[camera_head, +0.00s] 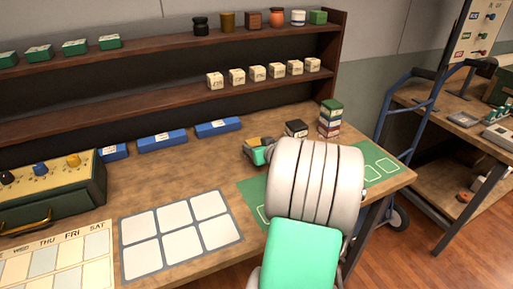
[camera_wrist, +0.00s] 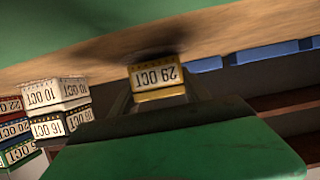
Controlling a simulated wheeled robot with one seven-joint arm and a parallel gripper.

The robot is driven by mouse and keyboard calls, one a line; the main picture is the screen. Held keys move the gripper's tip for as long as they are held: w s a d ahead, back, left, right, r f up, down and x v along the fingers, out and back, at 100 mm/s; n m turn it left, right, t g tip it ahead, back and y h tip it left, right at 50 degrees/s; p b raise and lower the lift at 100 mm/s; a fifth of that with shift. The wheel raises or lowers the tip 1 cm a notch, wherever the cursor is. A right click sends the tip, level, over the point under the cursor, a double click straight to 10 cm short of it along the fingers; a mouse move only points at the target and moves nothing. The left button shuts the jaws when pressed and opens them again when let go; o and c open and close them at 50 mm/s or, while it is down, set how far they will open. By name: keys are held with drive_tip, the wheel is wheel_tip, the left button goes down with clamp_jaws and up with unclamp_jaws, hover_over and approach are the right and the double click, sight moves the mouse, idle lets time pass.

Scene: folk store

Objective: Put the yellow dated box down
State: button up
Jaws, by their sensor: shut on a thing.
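The yellow dated box (camera_wrist: 158,77) is held in my gripper (camera_head: 257,152). Its label reads 29 OCT in the wrist view, where the bench shows at the top. In the head view only a small yellow part (camera_head: 262,142) shows, with my arm hiding much around it. The gripper is shut on the box close above the wooden bench top (camera_head: 190,170). A dark shadow lies by the box; I cannot tell whether it touches the bench. A green mat with white outlines (camera_head: 380,163) lies partly hidden under my arm.
Blue blocks (camera_head: 162,141) line the back. A grey-framed panel of white squares (camera_head: 181,233) lies left. Shelves (camera_head: 180,103) rise behind.

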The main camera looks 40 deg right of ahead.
drive_tip(key=shift+f, duration=0.2)
drive_tip(key=shift+f, duration=0.2)
drive_tip(key=o, duration=1.6)
drive_tip(key=shift+r, duration=0.1)
drive_tip(key=shift+s+r, duration=0.15)
drive_tip(key=shift+r, duration=0.05)
drive_tip(key=v, duration=1.1)
drive_tip(key=shift+s+a, duration=0.25)
drive_tip(key=shift+s, duration=0.1)
